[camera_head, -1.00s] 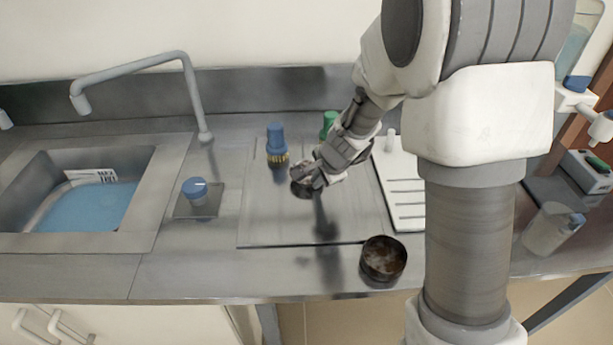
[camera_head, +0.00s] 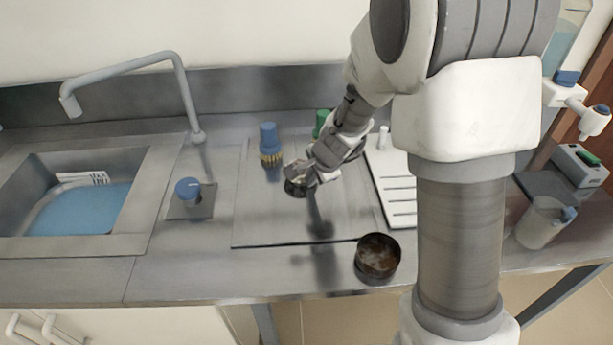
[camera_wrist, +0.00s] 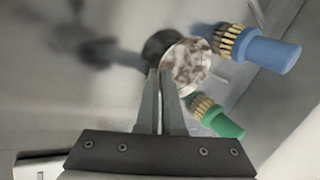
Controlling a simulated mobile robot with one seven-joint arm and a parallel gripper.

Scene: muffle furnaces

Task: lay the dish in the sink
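A small round dish (camera_head: 296,187), dark outside, is at my gripper (camera_head: 312,177) in the head view, over the steel counter plate. In the wrist view the dish (camera_wrist: 188,62) shows a speckled pale-brown inside. The fingertips of my gripper (camera_wrist: 160,74) are close together at its rim, and I see it shut on the dish's wall. The finger contact is small and partly hidden. The sink (camera_head: 135,185), a steel basin with blue in the bottom and a printed label, is at the far left.
A brown bowl (camera_head: 378,257) stands near the front edge. A blue-handled brush (camera_head: 269,145) and a green brush (camera_head: 321,122) stand behind my gripper. A blue-capped item (camera_head: 188,192) stands between plate and sink. The faucet (camera_head: 180,85) arches behind. A white rack (camera_head: 393,190) is at right.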

